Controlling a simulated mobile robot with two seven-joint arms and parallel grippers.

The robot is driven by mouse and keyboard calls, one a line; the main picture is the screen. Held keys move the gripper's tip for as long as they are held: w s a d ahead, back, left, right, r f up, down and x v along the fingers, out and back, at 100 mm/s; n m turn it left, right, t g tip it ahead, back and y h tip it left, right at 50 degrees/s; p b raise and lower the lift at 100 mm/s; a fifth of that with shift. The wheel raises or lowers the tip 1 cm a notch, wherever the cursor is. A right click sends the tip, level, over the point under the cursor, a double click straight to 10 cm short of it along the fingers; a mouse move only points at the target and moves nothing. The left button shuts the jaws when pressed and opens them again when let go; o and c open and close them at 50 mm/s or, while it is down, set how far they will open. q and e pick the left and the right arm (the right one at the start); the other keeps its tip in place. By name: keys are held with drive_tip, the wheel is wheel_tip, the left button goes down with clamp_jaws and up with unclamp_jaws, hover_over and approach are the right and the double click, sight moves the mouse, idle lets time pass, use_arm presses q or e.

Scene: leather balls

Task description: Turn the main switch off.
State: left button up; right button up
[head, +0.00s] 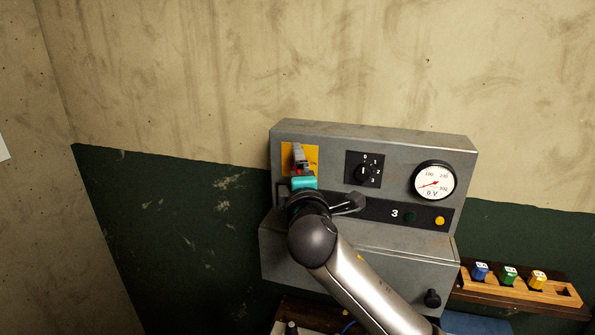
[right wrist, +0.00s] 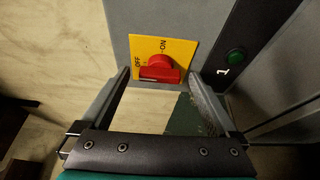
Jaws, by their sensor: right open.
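The main switch is a red knob (right wrist: 160,70) on a yellow plate (right wrist: 176,46) marked OFF and ON in the right wrist view. The knob's bar lies roughly across the picture; I cannot tell which mark it points to. My right gripper (right wrist: 159,80) is open, with one finger on either side of the knob; I cannot tell whether they touch it. In the head view, the right gripper (head: 299,156) is in front of the yellow plate (head: 287,155) at the panel's left end and mostly hides the knob. My left gripper is in neither view.
A green button (right wrist: 236,56) sits beside the plate. A wooden rack (head: 522,289) with coloured pieces stands at right. Open wall lies left of the box.

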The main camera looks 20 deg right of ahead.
drive_tip(key=b+v, duration=0.2)
drive_tip(key=v, duration=1.3)
drive_tip(key=shift+s+b, duration=0.15)
drive_tip(key=shift+b, duration=0.2)
